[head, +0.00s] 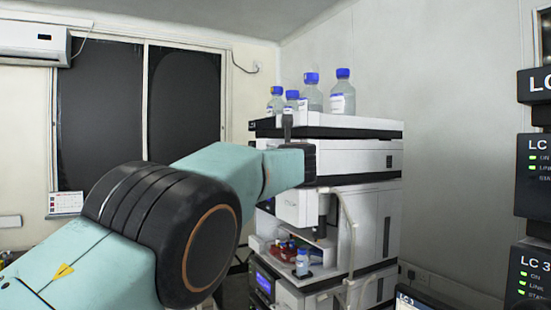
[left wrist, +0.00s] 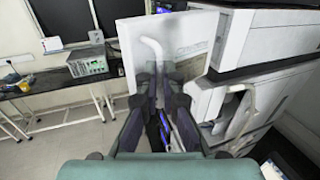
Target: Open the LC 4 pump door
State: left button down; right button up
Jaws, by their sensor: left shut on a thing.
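In the left wrist view a white door panel (left wrist: 133,62) stands out at an angle from the instrument stack (left wrist: 262,62), swung away from its front. My left gripper (left wrist: 158,72) is at the panel, shut on it; its fingers hide the exact contact. In the head view my teal left arm reaches to the column stack (head: 350,160) and hides much of its front, including the door. The stack label is not readable. My right gripper is not in view.
Blue-capped bottles (head: 312,92) stand on top of the stack. Small bottles (head: 302,262) sit in an open bay lower down, with a pale tube (head: 352,225) beside it. Black LC status boxes (head: 533,175) stand at the right. A bench with an instrument (left wrist: 88,62) is at the left.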

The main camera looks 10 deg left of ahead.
pick_arm(q)
jog(key=shift+d+r, duration=0.3)
jog(key=shift+r, duration=0.15)
jog(key=c, duration=1.9)
grip_release()
jog(key=o, duration=0.4)
jog(key=shift+w+d+f, duration=0.45)
jog(key=shift+d, duration=0.05)
jog(key=shift+s+a+r, duration=0.1)
jog(key=shift+s+a, duration=0.25)
jog(key=shift+a, duration=0.3)
